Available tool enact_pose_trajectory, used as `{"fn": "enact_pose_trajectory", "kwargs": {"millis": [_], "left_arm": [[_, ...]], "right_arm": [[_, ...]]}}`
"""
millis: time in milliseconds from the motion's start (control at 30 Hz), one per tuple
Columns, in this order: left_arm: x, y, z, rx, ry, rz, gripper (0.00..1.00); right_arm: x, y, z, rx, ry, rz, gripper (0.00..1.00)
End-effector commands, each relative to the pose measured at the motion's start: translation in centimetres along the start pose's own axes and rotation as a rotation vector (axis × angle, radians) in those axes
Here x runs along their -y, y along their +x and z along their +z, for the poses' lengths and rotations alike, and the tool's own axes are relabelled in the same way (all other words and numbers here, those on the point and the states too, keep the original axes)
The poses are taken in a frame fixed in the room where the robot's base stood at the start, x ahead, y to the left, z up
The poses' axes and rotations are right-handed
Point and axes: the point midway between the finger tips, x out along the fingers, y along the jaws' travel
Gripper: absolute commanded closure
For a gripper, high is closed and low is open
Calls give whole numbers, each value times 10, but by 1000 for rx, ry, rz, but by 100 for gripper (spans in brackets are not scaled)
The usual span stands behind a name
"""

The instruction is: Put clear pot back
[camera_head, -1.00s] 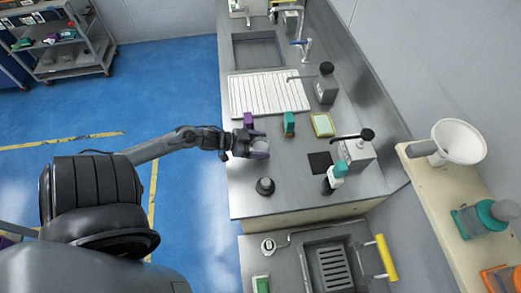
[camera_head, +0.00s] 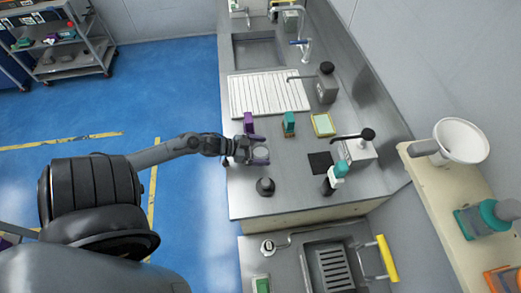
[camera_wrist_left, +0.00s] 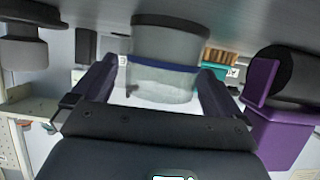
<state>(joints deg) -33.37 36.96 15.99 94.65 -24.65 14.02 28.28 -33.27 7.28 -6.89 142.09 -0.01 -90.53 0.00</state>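My left gripper (camera_head: 262,150) is over the counter at its left edge, with its two purple fingers apart. The clear pot (camera_wrist_left: 163,82) is between the fingers in the left wrist view, with a dark blue band at one end. Its round pale top shows in the head view (camera_head: 261,153). It adjoins a grey cylinder with a dark end (camera_wrist_left: 170,40), in line with it as in a stack. Narrow gaps seem to show between pot and fingers. The wrist picture looks upside down. My right gripper is not in view.
A black-knobbed item (camera_head: 265,186) stands in front.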

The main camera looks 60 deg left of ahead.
Motion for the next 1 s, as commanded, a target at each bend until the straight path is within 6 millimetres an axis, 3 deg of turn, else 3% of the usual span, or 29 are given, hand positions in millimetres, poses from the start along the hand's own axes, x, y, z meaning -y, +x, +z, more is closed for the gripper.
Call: {"fn": "enact_pose_trajectory", "kwargs": {"millis": [200, 367, 800, 1000], "left_arm": [[0, -1, -3, 0, 1, 0, 0], [0, -16, -2, 3, -1, 0, 0], [0, -91, -2, 3, -2, -1, 0], [0, -113, -2, 1, 0, 0, 0]], "right_arm": [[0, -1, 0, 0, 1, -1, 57], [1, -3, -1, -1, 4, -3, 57], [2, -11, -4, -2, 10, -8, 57], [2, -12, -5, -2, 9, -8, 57]]}}
